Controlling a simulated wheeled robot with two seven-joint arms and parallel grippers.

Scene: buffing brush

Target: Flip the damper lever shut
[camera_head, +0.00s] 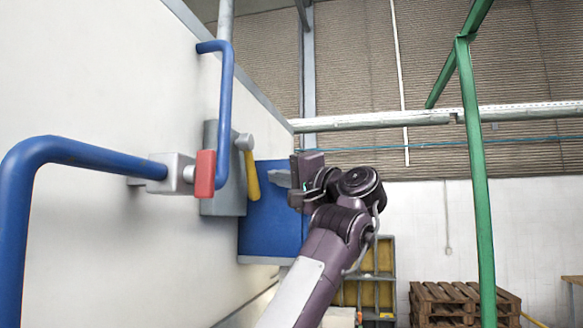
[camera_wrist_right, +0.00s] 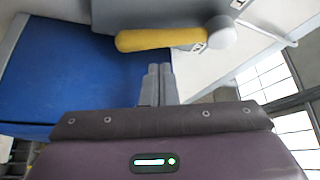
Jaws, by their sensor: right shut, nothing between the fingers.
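The lever has a yellow handle (camera_head: 252,178) that hangs down, slightly tilted, from a grey round pivot (camera_head: 244,142) on a grey wall box (camera_head: 222,190). In the right wrist view the yellow handle (camera_wrist_right: 160,40) lies across the top, with the pale pivot (camera_wrist_right: 222,32) at its right end. My right gripper (camera_head: 271,177) is shut and empty, just to the right of the handle in the head view. In the wrist view its fingertips (camera_wrist_right: 158,70) point at the handle's middle, with a small gap seeming to remain. My left gripper is not in view.
A blue panel (camera_head: 268,222) is behind the lever. A blue pipe handle (camera_head: 224,110) and a red block (camera_head: 205,173) on a grey mount stand left of it. Another blue pipe (camera_head: 70,152) is nearer. A green post (camera_head: 475,180) and wooden pallets (camera_head: 455,302) are at the right.

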